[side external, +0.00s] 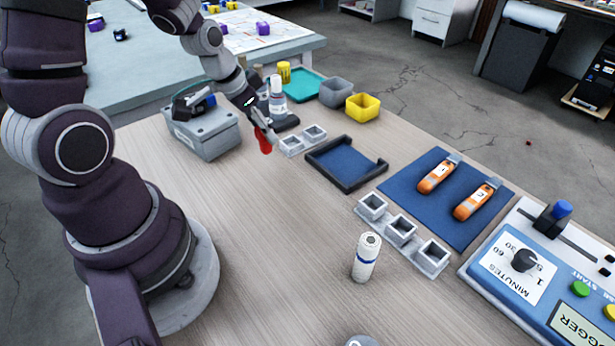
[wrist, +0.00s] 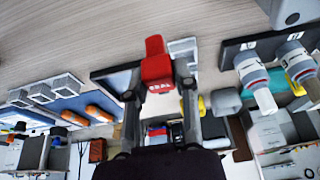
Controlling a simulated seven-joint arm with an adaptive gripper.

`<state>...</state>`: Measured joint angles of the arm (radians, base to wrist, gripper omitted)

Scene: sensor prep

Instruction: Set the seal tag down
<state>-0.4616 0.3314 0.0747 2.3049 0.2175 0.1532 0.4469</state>
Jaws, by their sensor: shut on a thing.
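The seal tag (wrist: 157,68) is red with white lettering on it. My gripper (wrist: 160,88) is shut on the seal tag and holds it between its fingers. In the side external view, the red tag (side external: 263,140) hangs from my gripper (side external: 262,122) above the far left part of the table. It is near the grey box and the small pale square holders (side external: 302,139). I cannot tell exactly how high above the table the tag is.
A dark-rimmed blue tray (side external: 345,164) lies to the right of the tag. A blue mat (side external: 425,212) bears two orange tools. A white cylinder (side external: 366,258) stands near the front. A grey box (side external: 205,132) and bottles (side external: 277,98) stand close to my gripper. Bare table lies left of the tray.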

